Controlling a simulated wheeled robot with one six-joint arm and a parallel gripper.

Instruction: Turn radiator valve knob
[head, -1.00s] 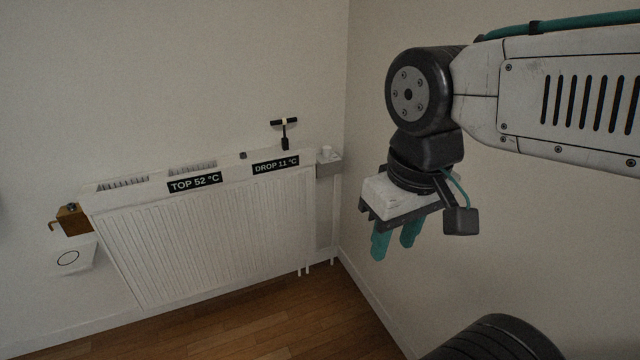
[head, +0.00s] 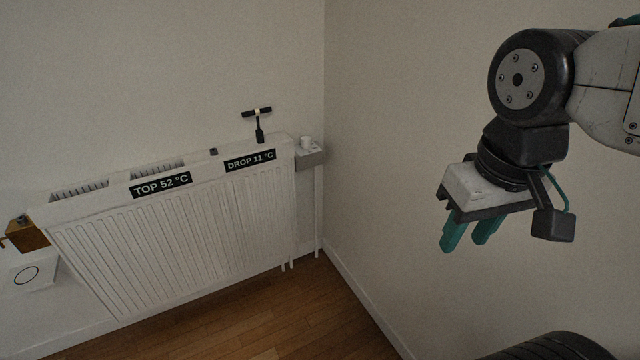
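A white panel radiator (head: 180,240) hangs on the left wall near the corner. At its right end, a small white cylinder (head: 306,142), which looks like the valve knob, stands upright on a grey block (head: 311,157) above a vertical pipe. A black T-handled key (head: 258,126) stands upright on the radiator's top edge, left of the knob. My gripper (head: 464,246) points down at the right, well apart from the radiator and knob. Its two teal fingers are apart with nothing between them. Any mark on the knob is too small to read.
Black labels read "TOP 52 °C" (head: 161,184) and "DROP 11 °C" (head: 250,160). A brass-coloured box (head: 27,234) and a white plate with a dark ring (head: 27,276) are at the left. The right wall (head: 400,150) meets the radiator wall beside the pipe. The parquet floor (head: 250,320) is clear.

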